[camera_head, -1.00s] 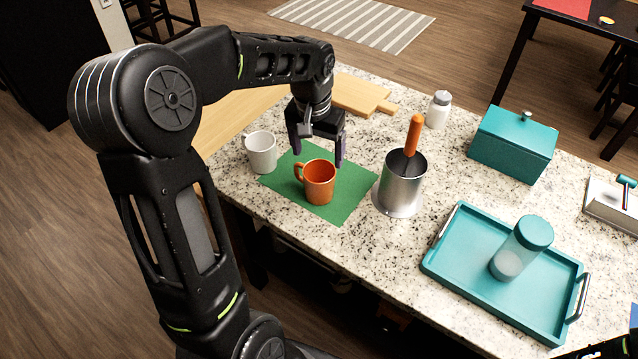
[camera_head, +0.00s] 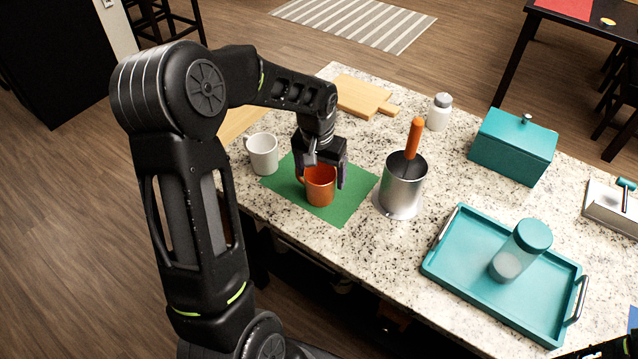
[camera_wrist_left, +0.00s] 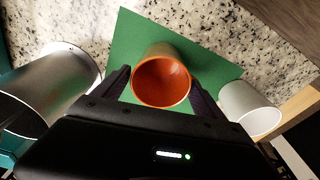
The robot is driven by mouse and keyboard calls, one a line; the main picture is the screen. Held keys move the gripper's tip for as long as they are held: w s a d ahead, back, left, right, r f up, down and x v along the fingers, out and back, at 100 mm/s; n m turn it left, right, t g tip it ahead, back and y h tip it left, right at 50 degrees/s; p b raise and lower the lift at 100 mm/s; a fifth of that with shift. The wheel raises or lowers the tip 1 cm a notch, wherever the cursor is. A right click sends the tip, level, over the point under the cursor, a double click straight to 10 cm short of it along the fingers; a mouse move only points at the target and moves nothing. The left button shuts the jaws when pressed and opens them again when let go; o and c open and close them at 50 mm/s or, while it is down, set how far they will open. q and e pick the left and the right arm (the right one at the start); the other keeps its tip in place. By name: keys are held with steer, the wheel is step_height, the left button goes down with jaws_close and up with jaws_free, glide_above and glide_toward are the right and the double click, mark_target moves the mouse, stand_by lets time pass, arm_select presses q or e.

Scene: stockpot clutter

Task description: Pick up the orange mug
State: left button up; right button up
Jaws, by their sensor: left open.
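The orange mug (camera_head: 320,190) stands upright on a green mat (camera_head: 352,195) on the counter. My left gripper (camera_head: 321,178) is open, with its fingers lowered around the mug in the head view. In the left wrist view the orange mug (camera_wrist_left: 162,82) shows its open mouth between the two spread fingertips of the left gripper (camera_wrist_left: 160,88), one on each side. I cannot tell whether the fingers touch it.
A white mug (camera_head: 263,155) stands just left of the mat. A metal pot with an orange-handled tool (camera_head: 402,185) stands close on the right. A teal tray (camera_head: 470,268) with a jar (camera_head: 520,248) lies farther right. A cutting board (camera_head: 360,97) lies behind.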

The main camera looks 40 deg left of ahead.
arm_select(q)
steer(key=shift+f, duration=0.4)
steer(key=c, duration=1.4)
steer(key=shift+r, duration=0.1)
step_height(320, 180, up, 10)
steer(key=shift+b, duration=0.35)
stand_by(0.4)
